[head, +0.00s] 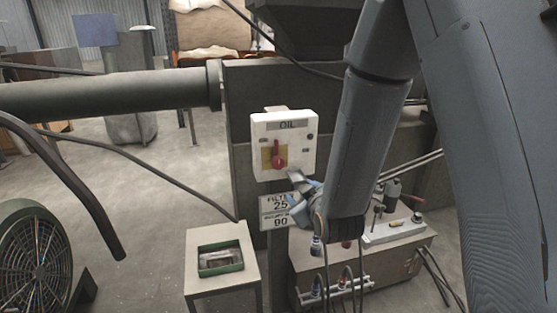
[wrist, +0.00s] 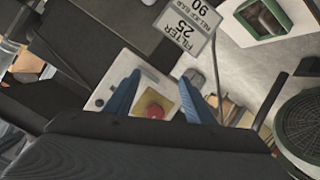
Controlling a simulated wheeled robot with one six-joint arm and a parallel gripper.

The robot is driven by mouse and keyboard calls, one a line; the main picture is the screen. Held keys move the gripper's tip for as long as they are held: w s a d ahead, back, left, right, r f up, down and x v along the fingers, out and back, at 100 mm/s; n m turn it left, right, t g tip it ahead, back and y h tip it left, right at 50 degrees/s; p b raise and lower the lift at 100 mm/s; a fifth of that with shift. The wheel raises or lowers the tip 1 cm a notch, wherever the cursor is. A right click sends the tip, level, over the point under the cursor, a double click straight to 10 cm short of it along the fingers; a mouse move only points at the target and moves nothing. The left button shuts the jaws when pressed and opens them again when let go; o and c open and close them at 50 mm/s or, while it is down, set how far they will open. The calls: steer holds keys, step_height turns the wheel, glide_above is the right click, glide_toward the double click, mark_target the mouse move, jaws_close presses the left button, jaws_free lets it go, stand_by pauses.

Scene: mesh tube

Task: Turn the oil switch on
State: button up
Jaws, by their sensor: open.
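The oil switch is a white box (head: 284,144) labelled OIL, with a red knob (head: 279,160) on a yellow plate, mounted on a dark grey panel. The knob's handle stands about upright in the head view. My gripper (head: 300,196) is just below and right of the box in the head view, apart from the knob. In the wrist view the two blue fingers of my gripper (wrist: 157,97) are spread wide and empty. The red knob (wrist: 156,112) on its yellow plate shows between them, upside down, and the box (wrist: 108,98) shows to the left.
A filter sign (head: 277,208) hangs below the box, close to my gripper. A small table (head: 222,285) with a green tray (head: 219,269) stands below left. A machine with cables (head: 400,240) stands below right. A green fan (head: 38,265) is at far left.

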mark_target(279, 165)
steer(key=a+r+n+t, duration=0.1)
steer(key=a+r+t+y+p, duration=0.1)
steer(key=a+r, duration=0.1)
steer(key=w+a+r+n+t+y, duration=0.1)
steer(key=r+t, duration=0.1)
steer(key=shift+a+r+n, duration=0.1)
steer(key=shift+a+n, duration=0.2)
steer(key=shift+a, duration=0.1)
steer(key=shift+p+x, duration=1)
steer(key=shift+x, duration=2.5)
steer(key=c, duration=1.1)
steer(key=shift+o, duration=0.2)
